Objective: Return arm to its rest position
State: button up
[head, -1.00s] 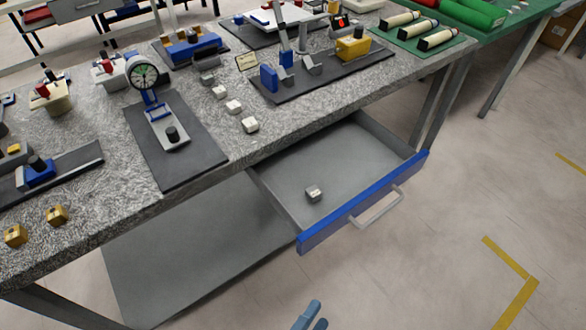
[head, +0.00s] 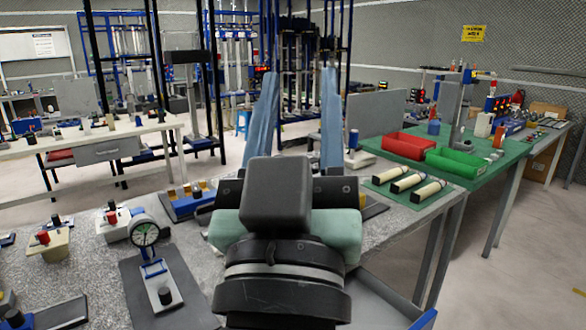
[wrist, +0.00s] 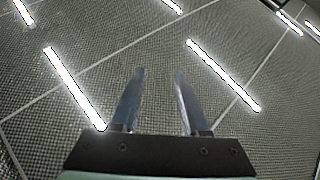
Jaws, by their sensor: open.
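My gripper (head: 302,115) is raised in front of the head camera, above the near bench. Its two blue fingers point up and stand wide apart with nothing between them. In the wrist view my gripper (wrist: 160,100) is also open and empty, with only the ceiling and its bright strip lights behind it. My wrist and forearm hide the middle of the bench and most of the drawer.
The speckled grey bench (head: 95,260) carries a dial gauge stand (head: 150,250) at left. The open drawer's blue front (head: 424,320) shows at lower right. A green table (head: 500,165) holds a red bin (head: 404,146) and a green bin (head: 455,162). Floor at right is clear.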

jog(key=s+r+t+y+p, duration=0.1)
jog(key=s+r+p, duration=0.1)
jog(key=r+p, duration=0.4)
jog(key=s+r+t+y+p, duration=0.1)
jog(key=r+p, duration=0.6)
jog(key=r, duration=0.7)
jog(key=shift+s+a+r, duration=0.15)
jog(key=shift+s+a, duration=0.15)
jog(key=shift+s, duration=0.6)
jog(key=shift+d, duration=0.1)
